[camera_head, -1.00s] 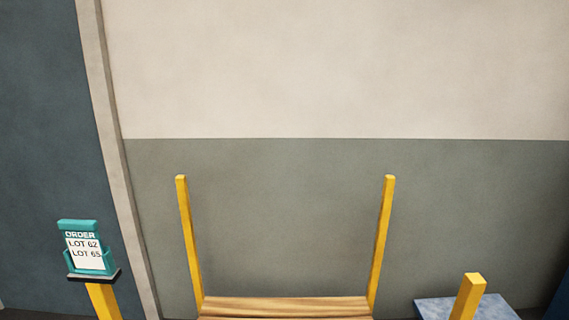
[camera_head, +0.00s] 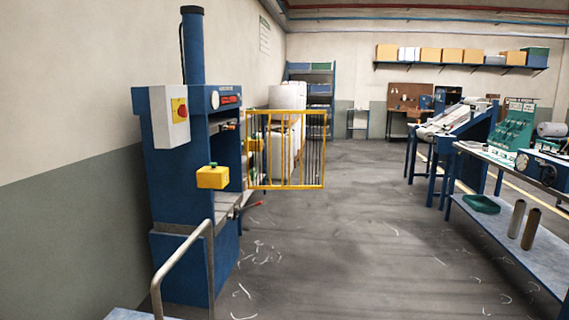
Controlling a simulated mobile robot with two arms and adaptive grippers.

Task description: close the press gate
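A yellow box (camera_head: 212,177) with a green top is mounted at the press's near front corner. A small red-tipped lever (camera_head: 253,205) shows low by the press. Neither of my grippers is in view.
A grey tubular rail (camera_head: 185,255) stands in the near left. Workbenches with machines, a green tray (camera_head: 481,204) and two rolls (camera_head: 524,225) line the right. The floor (camera_head: 350,240) between is clear except for scattered pale scraps.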

